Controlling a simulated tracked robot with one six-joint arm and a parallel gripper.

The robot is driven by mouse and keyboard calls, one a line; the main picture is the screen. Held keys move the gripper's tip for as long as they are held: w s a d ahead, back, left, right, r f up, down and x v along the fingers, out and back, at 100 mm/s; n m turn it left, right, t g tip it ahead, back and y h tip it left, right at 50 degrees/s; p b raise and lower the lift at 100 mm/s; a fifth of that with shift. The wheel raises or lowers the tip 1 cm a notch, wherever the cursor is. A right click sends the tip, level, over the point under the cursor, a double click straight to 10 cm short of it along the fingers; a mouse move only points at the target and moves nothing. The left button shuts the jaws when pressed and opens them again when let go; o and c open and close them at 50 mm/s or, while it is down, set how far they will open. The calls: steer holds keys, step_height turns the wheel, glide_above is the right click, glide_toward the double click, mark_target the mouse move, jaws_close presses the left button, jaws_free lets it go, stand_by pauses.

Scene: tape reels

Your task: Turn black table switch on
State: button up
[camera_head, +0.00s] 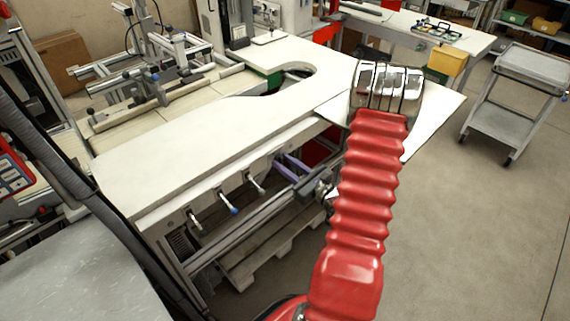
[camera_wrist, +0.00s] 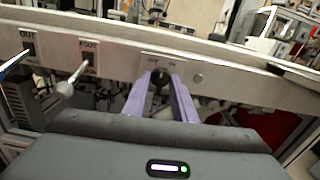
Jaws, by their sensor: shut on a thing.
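The black switch (camera_wrist: 160,75) is on the front face of the white table, between the two purple fingers of my gripper (camera_wrist: 160,97) in the wrist view. The fingers reach up to the panel and are shut on it; only a dark part of the switch shows between them. A small label above it is too blurred to read fully, so its on or off position cannot be told. In the head view my gripper (camera_head: 291,166) shows as purple fingers under the table edge, and the switch cannot be made out.
A silver-tipped lever (camera_wrist: 67,86) under a "FOOT" label and a blue-tipped lever (camera_wrist: 14,63) under an "OUT" label stick out left of my gripper. The white tabletop (camera_head: 200,135) overhangs them. A grey trolley (camera_head: 510,95) stands on clear floor at right.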

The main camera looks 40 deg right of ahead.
steer(key=m, duration=0.3)
steer(key=shift+a+m, duration=0.1)
steer(key=shift+m, duration=2.2)
steer(key=o, duration=1)
steer(key=shift+s+d, duration=0.2)
steer(key=shift+s, duration=6.7)
